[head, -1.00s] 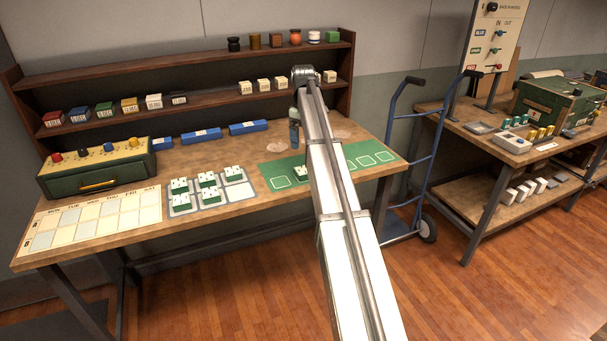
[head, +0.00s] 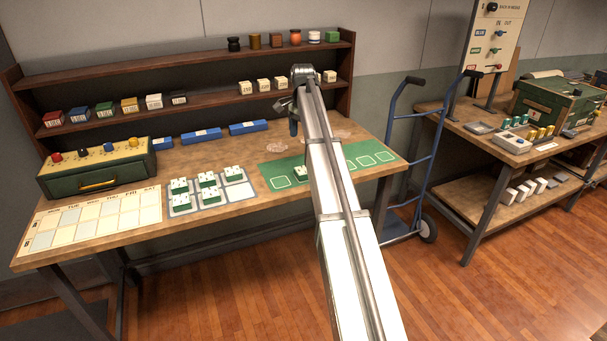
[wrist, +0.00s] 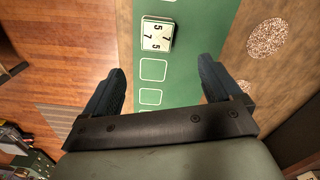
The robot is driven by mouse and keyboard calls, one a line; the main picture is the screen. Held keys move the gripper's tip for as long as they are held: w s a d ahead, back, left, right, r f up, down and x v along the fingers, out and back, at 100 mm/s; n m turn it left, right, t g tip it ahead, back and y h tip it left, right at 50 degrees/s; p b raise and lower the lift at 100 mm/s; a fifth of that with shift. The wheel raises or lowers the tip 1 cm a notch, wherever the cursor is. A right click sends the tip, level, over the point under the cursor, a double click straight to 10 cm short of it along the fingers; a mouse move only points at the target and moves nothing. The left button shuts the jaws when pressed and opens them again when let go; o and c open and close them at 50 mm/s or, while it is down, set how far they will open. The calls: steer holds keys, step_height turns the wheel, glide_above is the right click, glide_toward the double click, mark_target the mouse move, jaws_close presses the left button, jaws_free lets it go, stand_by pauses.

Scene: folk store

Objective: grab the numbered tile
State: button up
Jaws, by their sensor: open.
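A numbered tile (wrist: 157,34), white-topped with the figures 5 and 7, lies on the green mat (wrist: 198,30) at the top middle of the wrist view. In the head view the tile (head: 300,172) is small and its right side lies close to my arm. My gripper (wrist: 161,68) is open and empty, its two dark fingers apart, with the tile beyond the fingertips. In the head view my gripper (head: 289,115) hangs above the back of the bench, and my arm hides part of the mat.
Several similar white-and-green tiles (head: 207,180) stand on a grey tray left of the mat. A green box with knobs (head: 97,170) and a day chart (head: 92,221) lie farther left. A shelf (head: 205,104) with small boxes stands behind. Outlined squares on the mat are bare.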

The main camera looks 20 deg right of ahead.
steer(key=m, duration=0.3)
glide_above(304, 170)
steer(key=f, duration=0.8)
steer(key=shift+w+f, duration=0.35)
steer(key=shift+s+f, duration=0.2)
steer(key=shift+f, duration=2.4)
steer(key=c, duration=1.2)
steer(key=shift+c, duration=0.2)
